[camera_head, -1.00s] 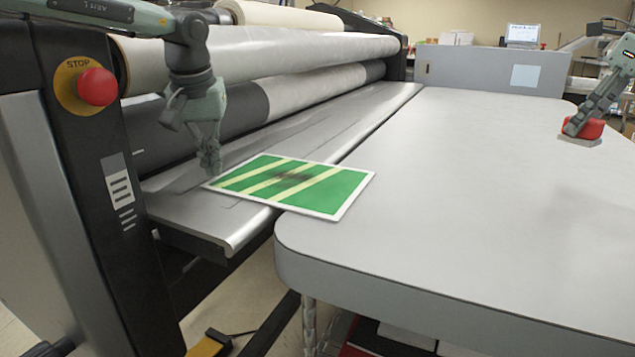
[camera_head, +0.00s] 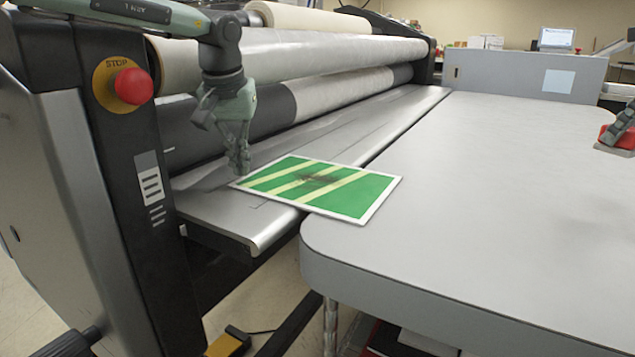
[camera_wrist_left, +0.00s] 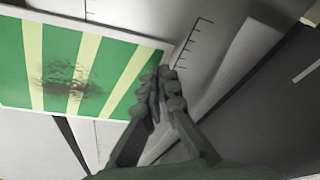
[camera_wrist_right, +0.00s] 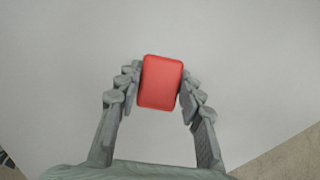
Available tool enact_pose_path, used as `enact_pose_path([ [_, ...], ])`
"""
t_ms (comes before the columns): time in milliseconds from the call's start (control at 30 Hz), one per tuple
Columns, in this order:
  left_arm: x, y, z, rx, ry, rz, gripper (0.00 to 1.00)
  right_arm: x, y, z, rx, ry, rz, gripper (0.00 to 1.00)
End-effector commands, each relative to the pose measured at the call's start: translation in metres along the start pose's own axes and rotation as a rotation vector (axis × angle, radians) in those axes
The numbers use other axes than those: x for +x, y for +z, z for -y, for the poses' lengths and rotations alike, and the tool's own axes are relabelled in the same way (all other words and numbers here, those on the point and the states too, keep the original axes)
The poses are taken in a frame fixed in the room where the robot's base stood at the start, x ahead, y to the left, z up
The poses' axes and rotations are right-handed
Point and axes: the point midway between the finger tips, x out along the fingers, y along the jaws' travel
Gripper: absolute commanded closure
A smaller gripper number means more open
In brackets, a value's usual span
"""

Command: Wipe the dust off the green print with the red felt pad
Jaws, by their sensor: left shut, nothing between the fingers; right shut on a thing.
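The green print (camera_head: 350,199), with pale yellow stripes and a white border, lies flat across the metal shelf and the table's near left corner. A dark dust smudge (camera_head: 322,178) marks its middle; it also shows in the left wrist view (camera_wrist_left: 72,88). My left gripper (camera_head: 240,166) is shut and empty at the print's left corner, fingertips close to its edge; I cannot tell if they touch. My right gripper (camera_wrist_right: 161,82) is shut on the red pad (camera_wrist_right: 161,82), one finger on each side. The pad (camera_head: 611,136) is at the table's right, on or just above the top.
The grey table (camera_head: 480,190) is clear between print and pad. The laminator's rollers (camera_head: 290,60) stand behind the metal shelf (camera_head: 225,210). A red stop button (camera_head: 134,86) sits on the side post. A grey box-like panel (camera_head: 500,72) stands at the table's far end.

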Motion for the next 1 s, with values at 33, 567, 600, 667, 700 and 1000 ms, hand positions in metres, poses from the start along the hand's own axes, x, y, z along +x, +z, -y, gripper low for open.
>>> enact_pose_path([
  [33, 0.0, 0.0, 0.0, 0.0, 0.0, 0.0, 1.0, 0.0, 0.0, 0.0, 0.0, 0.0, 0.0, 0.86],
  [567, 0.007, 0.002, 0.0, -0.001, 0.001, 0.0, 1.0, 0.003, -0.001, 0.0, 0.0, 0.0, 0.0, 0.86],
  [600, 0.008, 0.003, 0.0, -0.001, 0.001, 0.0, 1.0, 0.003, -0.001, 0.0, 0.0, 0.0, 0.0, 0.86],
  [667, 0.009, 0.003, 0.0, -0.001, 0.001, 0.0, 1.0, 0.004, -0.002, 0.0, 0.0, 0.0, 0.0, 0.86],
  [700, 0.01, 0.003, 0.0, -0.001, 0.001, 0.0, 1.0, 0.004, -0.002, 0.0, 0.0, 0.0, 0.0, 0.86],
  [1000, 0.004, 0.001, 0.0, 0.0, 0.001, 0.001, 1.0, -0.004, 0.002, 0.0, 0.0, 0.0, 0.001, 0.86],
])
